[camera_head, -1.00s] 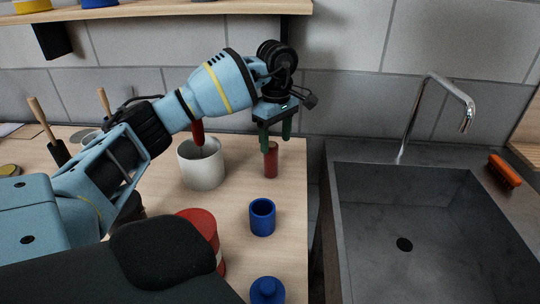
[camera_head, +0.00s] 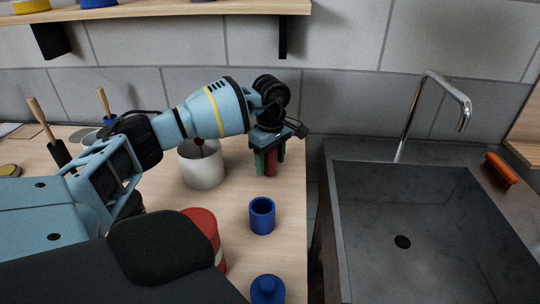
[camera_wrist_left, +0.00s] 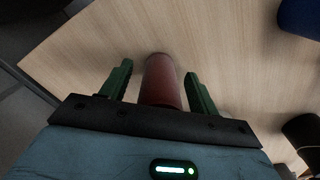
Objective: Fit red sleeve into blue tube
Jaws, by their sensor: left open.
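The red sleeve (camera_head: 270,162) stands upright on the wooden worktop near its right edge. It also shows in the left wrist view (camera_wrist_left: 161,82), between my fingers. My left gripper (camera_head: 269,164) is lowered over the sleeve, with one green finger on each side. It is open; in the wrist view (camera_wrist_left: 160,84) a gap shows on both sides of the sleeve. The blue tube (camera_head: 262,217) stands upright on the worktop, nearer to me than the sleeve, with its open end up. My right gripper is not in view.
A white pot (camera_head: 203,166) stands left of the sleeve. A red can (camera_head: 204,224) and a blue knobbed piece (camera_head: 267,290) stand nearer to me. The worktop ends just right of the tube; a grey sink (camera_head: 430,220) lies beyond.

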